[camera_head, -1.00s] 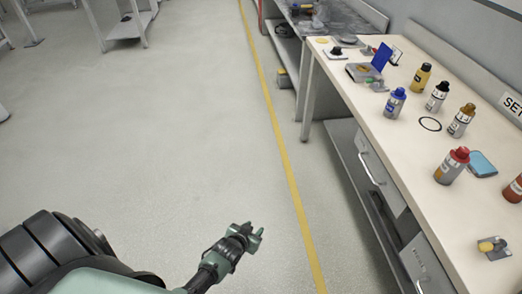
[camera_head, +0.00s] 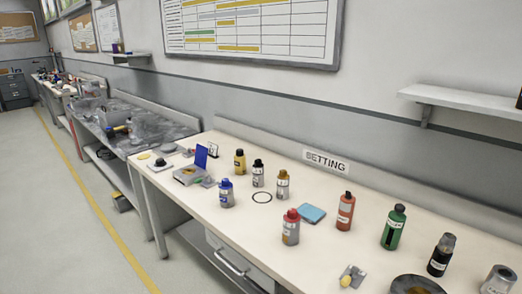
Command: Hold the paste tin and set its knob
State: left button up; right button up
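Several small capped containers stand upright on the pale bench (camera_head: 225,225). They include a blue-capped one (camera_head: 226,194), a yellow one (camera_head: 239,162), a black-capped grey one (camera_head: 258,174), an orange-capped grey one (camera_head: 282,186) and a red-capped one (camera_head: 291,229). Further right are an orange-red one (camera_head: 345,212), a green one (camera_head: 394,228), a black one (camera_head: 440,256) and a grey one (camera_head: 498,281) near the right edge. I cannot tell which is the paste tin, and labels are too small to read. Neither of my grippers is in view.
A grey device with a blue plate (camera_head: 201,156), a black ring (camera_head: 262,197), a blue pad (camera_head: 312,214), a small metal piece with a yellow end (camera_head: 351,277) and a dark round dish (camera_head: 417,286) lie on the bench. A "SETTING" sign (camera_head: 326,161) is behind. Floor is free at left.

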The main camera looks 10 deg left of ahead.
aim_at(225, 184)
jog(key=i+j+z, duration=0.15)
jog(key=j+z, duration=0.15)
jog(key=i+j+z, duration=0.15)
jog(key=j+z, duration=0.5)
jog(key=j, duration=0.2)
